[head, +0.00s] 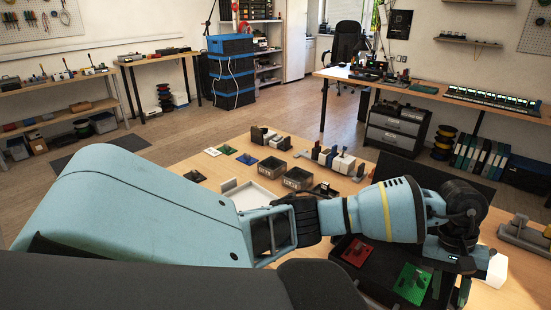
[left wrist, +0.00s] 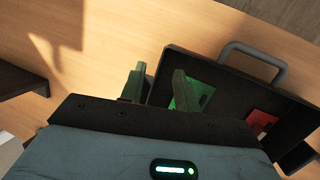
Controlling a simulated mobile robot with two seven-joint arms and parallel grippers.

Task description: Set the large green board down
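A green board (head: 411,284) lies in a dark open case (head: 380,288), beside a red board (head: 357,252). In the left wrist view the green board (left wrist: 190,93) shows partly behind one finger, with the red board (left wrist: 262,123) to its right. My left gripper (head: 450,289) is at the case's right side in the head view. My right gripper is not in view.
Small boards, including a green one (head: 227,150) and a blue one (head: 247,159), lie further back on the table. Grey bins (head: 297,178) and a white tray (head: 252,196) stand near the middle. A grey fixture (head: 524,238) is at the right. The case has a grey handle (left wrist: 255,58).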

